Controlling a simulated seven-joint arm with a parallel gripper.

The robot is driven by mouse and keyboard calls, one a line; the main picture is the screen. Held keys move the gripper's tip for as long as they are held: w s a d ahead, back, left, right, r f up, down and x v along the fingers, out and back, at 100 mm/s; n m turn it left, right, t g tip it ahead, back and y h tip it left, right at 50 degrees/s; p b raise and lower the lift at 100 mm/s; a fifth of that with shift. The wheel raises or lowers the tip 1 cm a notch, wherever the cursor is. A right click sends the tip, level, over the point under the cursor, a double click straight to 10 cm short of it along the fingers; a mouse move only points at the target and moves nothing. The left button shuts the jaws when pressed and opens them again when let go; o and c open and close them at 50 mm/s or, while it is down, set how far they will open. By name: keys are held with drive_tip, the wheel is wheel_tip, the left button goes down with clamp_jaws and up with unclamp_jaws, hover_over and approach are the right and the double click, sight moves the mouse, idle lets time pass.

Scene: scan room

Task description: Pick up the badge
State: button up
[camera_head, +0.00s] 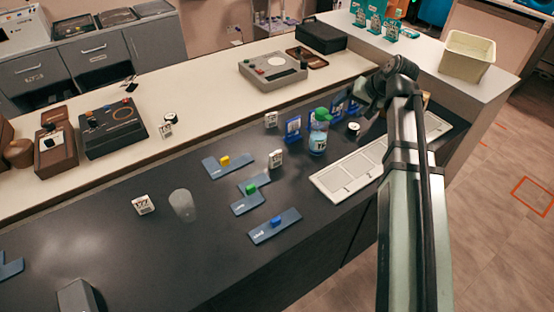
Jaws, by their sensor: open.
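I cannot tell for sure which thing is the badge. Upright blue cards stand on the dark counter, one (293,128) left of a clear bottle with a green cap (318,138) and another (338,106) behind and right of it. Small white printed tags also stand on the counter, one (276,158) in front of the blue cards and one (143,204) far left. My gripper (364,128) is open above the counter, right of the bottle, by a small black-and-white round item (353,129). My wrist partly hides its fingers, and nothing shows held.
Blue plates with yellow (224,160), green (250,189) and blue blocks (277,222) lie mid-counter. A clear cup (183,205) stands left. A white segmented tray (349,174) lies along the front edge near my arm. The left front counter is mostly clear.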

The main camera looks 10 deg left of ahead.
drive_tip(key=s+a+r+n+g+y, duration=0.1)
drive_tip(key=s+a+r+n+y, duration=0.1)
drive_tip(key=s+a, duration=0.4)
drive_tip(key=s+a+r+n+g+y, duration=0.1)
drive_tip(key=s+a+r+n, duration=0.15)
drive_tip(key=a, duration=0.55)
drive_tip(key=n+h, duration=0.4)
drive_tip(key=h, duration=0.1)
hover_over(276, 153)
drive_tip(key=s+d, duration=0.2)
drive_tip(key=s, duration=0.1)
wheel_tip(276, 153, down, 9)
drive_tip(key=shift+t, duration=0.3)
drive_tip(key=x, duration=0.8)
drive_tip(key=shift+w+d, duration=0.2)
drive_tip(key=shift+d, duration=0.05)
drive_tip(key=shift+d+x, duration=0.1)
drive_tip(key=shift+x, duration=1.25)
drive_tip(key=shift+d+x, duration=0.15)
drive_tip(key=shift+x, duration=1.25)
drive_tip(key=shift+s, duration=0.2)
drive_tip(key=shift+c, duration=0.3)
drive_tip(key=c, duration=1)
